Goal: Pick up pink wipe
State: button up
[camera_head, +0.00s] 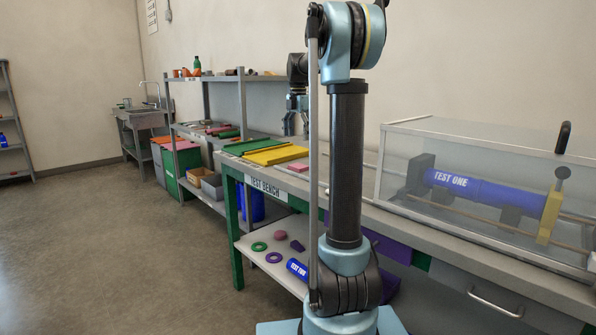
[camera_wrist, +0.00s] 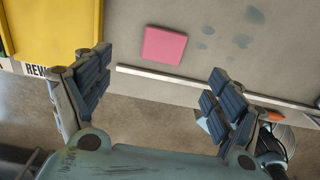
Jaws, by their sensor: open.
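The pink wipe (camera_wrist: 164,46) is a flat, square pink piece lying on the grey bench top, near its edge in the wrist view. In the head view the wipe (camera_head: 298,167) shows small on the test bench, just right of the yellow tray. My gripper (camera_wrist: 156,88) is open and empty, its two padded fingers spread wide. In the wrist view the wipe lies beyond the fingertips, between their lines, and no finger touches it. In the head view my gripper (camera_head: 293,122) hangs above the bench, partly hidden behind my arm.
A yellow tray (camera_head: 275,155) lies left of the wipe, with a green one (camera_head: 252,146) beyond. A clear case (camera_head: 480,190) with a blue pipe stands right on the bench. A lower shelf (camera_head: 262,244) holds rings and small parts.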

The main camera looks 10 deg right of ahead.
send_over(298, 166)
jog(key=w, duration=0.1)
notch_tip(298, 166, down, 6)
jog(key=shift+w+f, duration=0.15)
jog(key=shift+f, duration=0.05)
jog(key=shift+s+d+f, duration=0.1)
jog(key=shift+s+f, duration=0.1)
jog(key=shift+f, duration=1.1)
jog(key=shift+s+f, duration=0.15)
jog(key=shift+f, duration=1.15)
jog(key=c, duration=0.9)
jog(key=shift+c, duration=0.2)
jog(key=shift+r, duration=0.1)
notch_tip(298, 166, up, 10)
jog(key=shift+c, duration=0.4)
